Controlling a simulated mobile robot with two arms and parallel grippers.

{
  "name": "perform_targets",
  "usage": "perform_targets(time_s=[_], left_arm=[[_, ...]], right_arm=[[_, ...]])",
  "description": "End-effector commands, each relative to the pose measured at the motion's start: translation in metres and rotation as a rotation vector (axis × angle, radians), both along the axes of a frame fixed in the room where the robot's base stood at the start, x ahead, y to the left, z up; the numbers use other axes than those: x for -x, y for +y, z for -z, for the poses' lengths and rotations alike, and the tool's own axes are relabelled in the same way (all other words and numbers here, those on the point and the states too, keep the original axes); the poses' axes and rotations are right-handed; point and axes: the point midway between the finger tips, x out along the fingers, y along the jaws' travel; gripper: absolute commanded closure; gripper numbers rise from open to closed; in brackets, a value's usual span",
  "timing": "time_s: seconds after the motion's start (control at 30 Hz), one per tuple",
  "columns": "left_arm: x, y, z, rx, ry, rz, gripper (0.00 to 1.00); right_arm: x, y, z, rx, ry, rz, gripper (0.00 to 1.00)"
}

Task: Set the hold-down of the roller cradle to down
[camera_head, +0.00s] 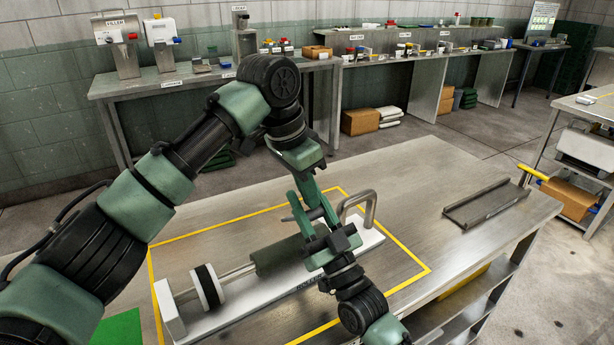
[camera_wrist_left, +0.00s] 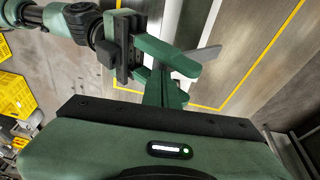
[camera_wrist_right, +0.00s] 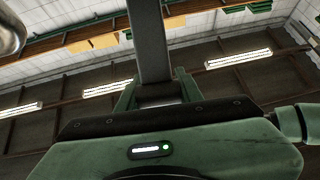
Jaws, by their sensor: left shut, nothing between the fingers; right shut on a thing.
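The roller cradle (camera_head: 233,312) is a long white base on the bench with a dark roller (camera_head: 278,257) along it. A bent grey bar (camera_head: 370,208) stands upright at its right end; it looks like the hold-down, though I cannot be sure. My right gripper (camera_head: 314,217) is above the roller, left of the bent bar, shut on a flat grey bar (camera_wrist_right: 151,40). This bar also sticks out past its fingers in the left wrist view (camera_wrist_left: 205,53). What it joins is hidden. My left gripper (camera_wrist_left: 165,88) is shut and empty, close beside the right fingers.
Yellow tape (camera_head: 408,252) outlines the cradle's area. A grey tray (camera_head: 487,203) lies at the bench's right, with a green mat (camera_head: 118,328) at its near left. My left arm arches across the cradle's left side. Bare bench shows between the tape and tray.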

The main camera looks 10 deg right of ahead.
Motion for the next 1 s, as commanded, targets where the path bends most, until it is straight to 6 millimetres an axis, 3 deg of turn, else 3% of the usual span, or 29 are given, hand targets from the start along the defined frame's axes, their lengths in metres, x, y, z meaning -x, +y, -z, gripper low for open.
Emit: perform_targets(time_s=[0.4,0.6,0.83,0.87,0.93,1.0], left_arm=[[0.001,0.0,0.004,0.0,0.0,0.0,1.0],[0.009,-0.004,0.019,0.0,0.004,0.002,1.0],[0.01,-0.004,0.023,-0.005,0.009,0.002,1.0],[0.01,-0.004,0.023,-0.005,0.009,0.002,1.0],[0.01,-0.004,0.022,-0.005,0.008,0.002,1.0],[0.009,-0.004,0.021,-0.004,0.006,0.001,1.0]], right_arm=[[0.0,0.0,0.0,0.001,0.001,-0.001,1.0],[0.0,0.001,0.0,0.001,0.0,-0.001,1.0],[0.001,0.001,-0.003,-0.002,-0.007,-0.002,1.0],[0.001,0.001,-0.004,-0.002,-0.008,-0.002,0.61],[0.001,0.001,-0.004,-0.002,-0.008,-0.002,0.42],[0.0,0.001,-0.003,-0.001,-0.006,-0.002,0.42]])
